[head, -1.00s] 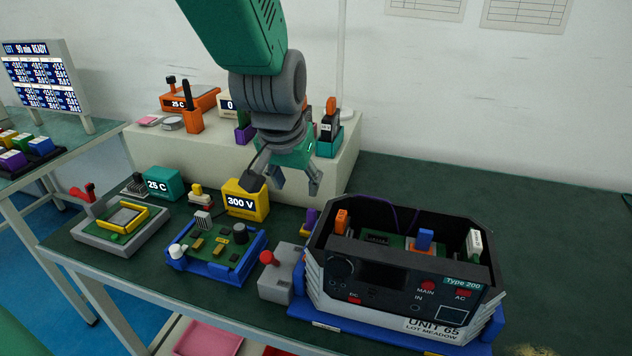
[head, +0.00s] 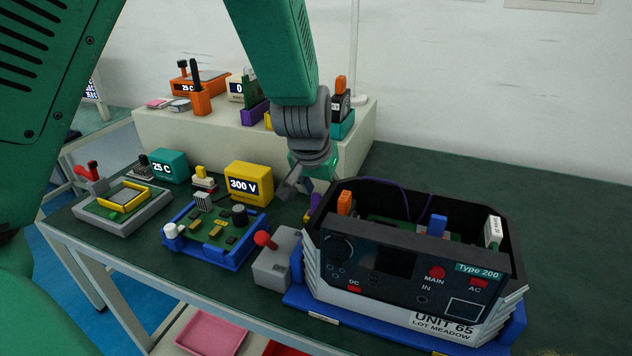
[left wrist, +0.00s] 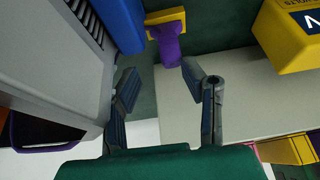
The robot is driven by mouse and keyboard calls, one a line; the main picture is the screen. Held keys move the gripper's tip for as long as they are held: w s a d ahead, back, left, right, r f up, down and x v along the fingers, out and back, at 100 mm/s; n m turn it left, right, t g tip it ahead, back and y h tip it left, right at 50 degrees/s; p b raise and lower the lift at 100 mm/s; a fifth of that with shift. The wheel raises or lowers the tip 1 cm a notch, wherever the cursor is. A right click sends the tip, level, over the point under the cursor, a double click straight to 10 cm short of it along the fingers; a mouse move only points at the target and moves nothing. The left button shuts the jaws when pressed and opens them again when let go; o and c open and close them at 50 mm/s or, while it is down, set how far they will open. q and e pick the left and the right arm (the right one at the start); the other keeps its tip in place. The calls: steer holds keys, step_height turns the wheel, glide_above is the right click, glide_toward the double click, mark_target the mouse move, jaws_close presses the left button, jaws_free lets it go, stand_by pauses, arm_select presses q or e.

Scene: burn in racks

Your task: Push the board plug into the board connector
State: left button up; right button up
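A small purple plug-like piece with a yellow part (left wrist: 168,45) stands on the green bench, left of the open instrument case (head: 400,275). I cannot tell for sure that it is the board plug. My left gripper (head: 306,186) hangs by the case's back left corner. In the left wrist view it (left wrist: 163,84) is open and empty, with the purple piece just beyond its fingertips. Inside the case are a green board, an orange piece (head: 345,202), a blue piece (head: 437,226) and a white piece (head: 492,231). The board connector cannot be made out surely. My right gripper is out of view.
A grey box with a red lever (head: 271,262) stands left of the case. A blue tray with a circuit board (head: 236,262) and a yellow 300 V box (head: 250,180) are further left. A pale raised shelf (head: 360,150) stands behind. The bench right of the case is clear.

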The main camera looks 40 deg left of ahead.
mark_target(315, 194)
arm_select(q)
steer(key=f, duration=0.1)
steer(key=a+f, duration=0.1)
steer(key=f, duration=0.1)
steer(key=shift+s+a, duration=0.1)
steer(key=shift+a, duration=0.15)
steer(key=shift+w+a+f, duration=0.3)
steer(key=shift+w+f, duration=0.15)
steer(key=shift+w, duration=0.1)
steer(key=shift+s+d+r, duration=0.1)
steer(key=shift+s+r, duration=0.1)
steer(key=shift+r, duration=0.05)
steer(key=c, duration=0.4)
steer(key=shift+d+r, duration=0.1)
steer(key=shift+d, duration=0.1)
jaws_close()
steer(key=shift+d, duration=0.25)
steer(key=shift+a, duration=0.35)
